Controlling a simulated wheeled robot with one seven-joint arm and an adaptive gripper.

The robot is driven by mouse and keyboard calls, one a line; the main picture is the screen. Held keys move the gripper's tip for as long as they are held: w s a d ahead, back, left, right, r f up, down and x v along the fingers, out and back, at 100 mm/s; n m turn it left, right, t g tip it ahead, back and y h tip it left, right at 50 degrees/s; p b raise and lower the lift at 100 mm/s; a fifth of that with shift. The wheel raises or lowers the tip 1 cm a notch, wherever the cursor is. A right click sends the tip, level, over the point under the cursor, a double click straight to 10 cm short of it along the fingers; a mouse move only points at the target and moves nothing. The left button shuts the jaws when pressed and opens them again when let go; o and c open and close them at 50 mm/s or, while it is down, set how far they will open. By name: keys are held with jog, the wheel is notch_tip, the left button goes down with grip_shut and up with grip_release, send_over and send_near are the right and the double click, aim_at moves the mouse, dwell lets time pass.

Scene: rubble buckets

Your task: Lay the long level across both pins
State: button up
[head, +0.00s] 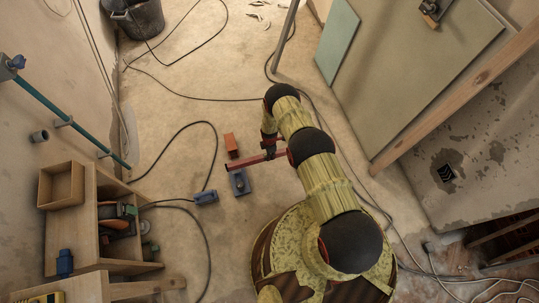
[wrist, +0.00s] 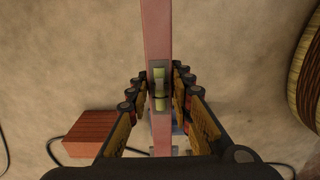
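The long level is a slim pinkish-red bar (head: 245,162) in the head view. In the wrist view the level (wrist: 158,30) runs up the middle, with a yellow-green vial in its window. My gripper (head: 268,147) has its fingers on both sides of the level near the vial; the gripper (wrist: 159,75) looks closed on it. A blue block with a small round top, perhaps a pin (head: 239,182), sits on the floor just below the level's left end. A second blue block (head: 206,198) lies further left. No second pin is clearly visible; my arm covers the floor to the right.
An orange-red brick (head: 231,145) lies beside the level's left end; the brick (wrist: 92,130) shows at lower left in the wrist view. Black cables (head: 215,150) cross the floor. A wooden shelf (head: 85,215) stands left, a leaning board (head: 410,80) right. Upper middle floor is mostly clear.

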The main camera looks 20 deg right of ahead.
jog(key=o, duration=0.5)
jog(key=shift+c, duration=0.2)
notch_tip(320, 180, up, 12)
dwell(0.6)
dwell(0.4)
